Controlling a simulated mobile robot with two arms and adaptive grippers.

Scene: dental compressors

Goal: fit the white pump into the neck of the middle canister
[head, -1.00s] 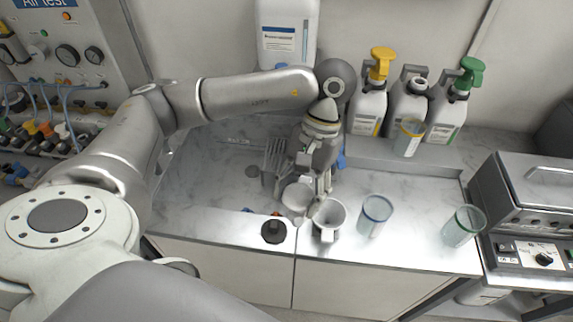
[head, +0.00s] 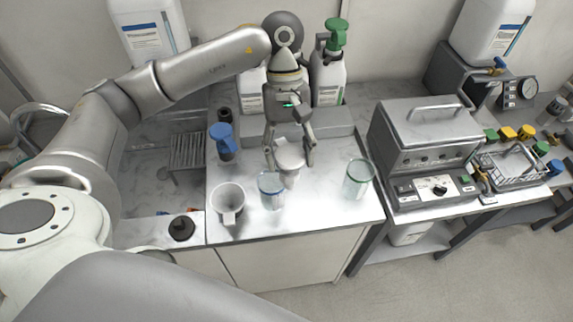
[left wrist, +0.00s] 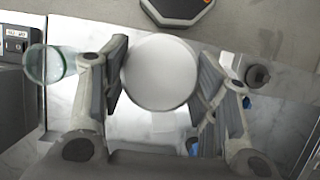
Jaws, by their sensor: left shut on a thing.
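My left gripper (head: 289,158) is shut on a white, round-topped, cup-like thing (head: 289,157), held over the right part of the counter. In the left wrist view the held thing shows as a plain white disc (left wrist: 160,72) between the fingers. I cannot make out a nozzle on it, nor tell whether it is the white pump. The right canister (head: 327,80), with a green pump, stands on the back ledge. Part of the left canister (head: 251,92) shows beside my gripper. The middle canister is hidden behind my gripper and wrist. My right gripper is out of view.
A white mug (head: 228,200), a blue-rimmed beaker (head: 271,192) and a green-rimmed beaker (head: 357,179) stand near the front. A blue-topped item (head: 222,140) stands left of my gripper. A grey device (head: 430,140) stands right. Free counter lies between the green-rimmed beaker and the ledge.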

